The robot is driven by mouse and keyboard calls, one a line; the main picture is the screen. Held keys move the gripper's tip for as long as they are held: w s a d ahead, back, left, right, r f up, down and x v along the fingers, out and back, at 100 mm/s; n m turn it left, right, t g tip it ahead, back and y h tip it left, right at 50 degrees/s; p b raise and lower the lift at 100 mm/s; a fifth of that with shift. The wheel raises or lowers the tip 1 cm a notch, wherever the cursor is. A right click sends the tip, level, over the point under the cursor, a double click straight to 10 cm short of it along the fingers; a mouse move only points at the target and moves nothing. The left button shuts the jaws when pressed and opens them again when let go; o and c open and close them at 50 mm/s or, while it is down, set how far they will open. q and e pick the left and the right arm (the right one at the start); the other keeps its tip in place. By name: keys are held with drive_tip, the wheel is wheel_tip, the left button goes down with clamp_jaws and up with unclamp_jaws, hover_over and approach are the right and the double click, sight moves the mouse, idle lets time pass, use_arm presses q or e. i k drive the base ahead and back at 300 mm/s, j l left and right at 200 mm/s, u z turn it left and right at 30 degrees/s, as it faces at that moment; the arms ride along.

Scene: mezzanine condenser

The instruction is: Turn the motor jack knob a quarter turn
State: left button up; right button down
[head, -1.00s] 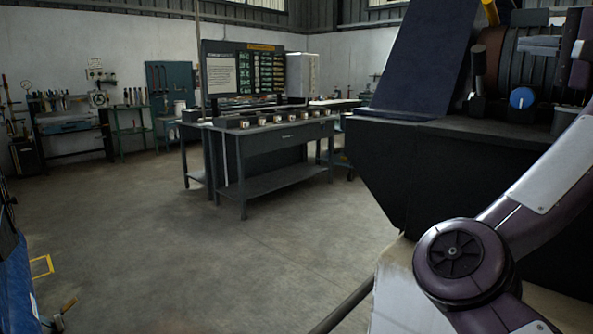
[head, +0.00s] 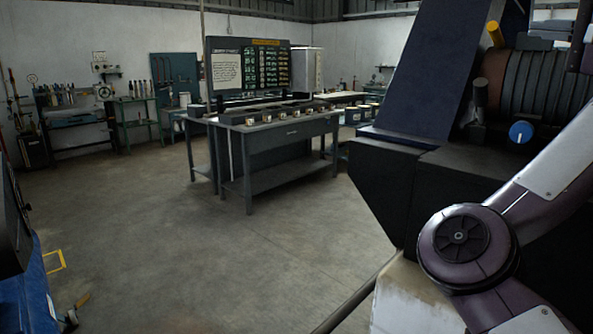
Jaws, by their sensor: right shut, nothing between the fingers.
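The blue round knob (head: 521,131), which I take to be the motor jack knob, sits low on the front of a dark ribbed motor (head: 540,85) at the right. A pale mark shows on its face. My right gripper (head: 550,39) is at the top right corner, partly cut off by the frame. It appears above and to the right of the knob, apart from it, shut and empty. My right forearm crosses below the knob and hides part of the motor's base. My left gripper is not in view.
The motor stands on a black bulky base (head: 400,190) beside a slanted dark blue panel (head: 415,75). A grey workbench (head: 280,185) with several small parts stands mid-room. A yellow bracket (head: 56,262) and blue object (head: 25,300) are at lower left. The middle floor is open.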

sight(521, 132)
drive_tip(key=k+j, duration=0.15)
drive_tip(key=k, duration=0.85)
